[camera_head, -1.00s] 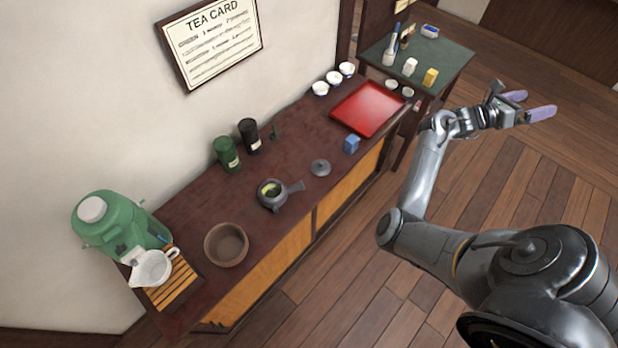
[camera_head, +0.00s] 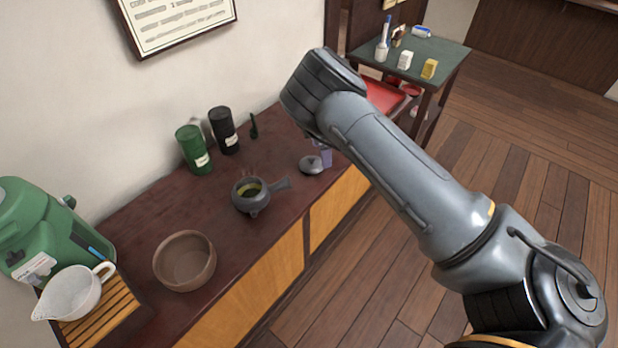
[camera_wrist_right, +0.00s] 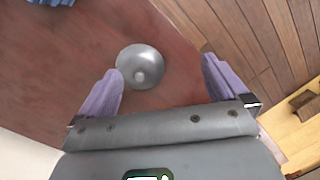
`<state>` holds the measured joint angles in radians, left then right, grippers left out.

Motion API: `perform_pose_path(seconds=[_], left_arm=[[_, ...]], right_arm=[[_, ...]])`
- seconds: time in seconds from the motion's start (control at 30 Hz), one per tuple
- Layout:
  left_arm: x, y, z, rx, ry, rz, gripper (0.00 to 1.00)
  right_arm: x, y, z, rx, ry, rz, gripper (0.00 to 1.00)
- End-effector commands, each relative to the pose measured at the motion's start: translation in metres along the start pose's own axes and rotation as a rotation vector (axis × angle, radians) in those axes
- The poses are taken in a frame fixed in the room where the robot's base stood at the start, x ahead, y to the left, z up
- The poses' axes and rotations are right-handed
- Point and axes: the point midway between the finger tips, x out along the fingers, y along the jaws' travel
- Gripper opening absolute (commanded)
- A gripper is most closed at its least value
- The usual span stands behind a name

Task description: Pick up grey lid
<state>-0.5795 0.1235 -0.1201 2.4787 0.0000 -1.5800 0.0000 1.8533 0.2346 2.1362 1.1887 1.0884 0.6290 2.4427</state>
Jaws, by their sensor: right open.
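The grey lid (camera_head: 311,165) lies on the dark red-brown counter, to the right of the small dark teapot (camera_head: 252,200). It is round with a knob on top, and in the right wrist view the lid (camera_wrist_right: 142,66) sits nearer the left finger. My right gripper (camera_wrist_right: 162,66) is open and empty, its two purple fingers pointing toward the counter around the lid. In the head view my right arm hides most of that gripper; a bit of purple finger shows beside the lid. My left gripper is in neither view.
A brown bowl (camera_head: 185,262), a green canister (camera_head: 194,150) and a black canister (camera_head: 223,131) stand on the counter. A blue object (camera_wrist_right: 50,2) shows at the wrist view's top left. The red tray (camera_head: 386,95) is partly hidden by my arm.

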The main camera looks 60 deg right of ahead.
Motion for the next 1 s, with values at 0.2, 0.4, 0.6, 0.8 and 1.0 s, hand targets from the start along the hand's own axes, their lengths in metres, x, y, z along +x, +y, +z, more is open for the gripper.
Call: perform_pose_path(seconds=[0.2,0.4,0.6,0.8,1.0], left_arm=[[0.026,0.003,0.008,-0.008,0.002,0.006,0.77],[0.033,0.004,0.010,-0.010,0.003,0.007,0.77],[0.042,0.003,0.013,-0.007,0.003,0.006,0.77],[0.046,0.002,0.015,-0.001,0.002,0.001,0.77],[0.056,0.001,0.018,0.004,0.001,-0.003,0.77]], right_arm=[[-0.034,0.021,-0.018,0.003,0.088,0.092,1.00],[-0.030,0.025,-0.021,0.004,0.102,0.108,1.00],[-0.002,0.028,-0.024,0.004,0.100,0.108,1.00],[0.012,0.030,-0.025,0.004,0.101,0.109,1.00],[0.028,0.033,-0.027,0.004,0.101,0.108,1.00]])
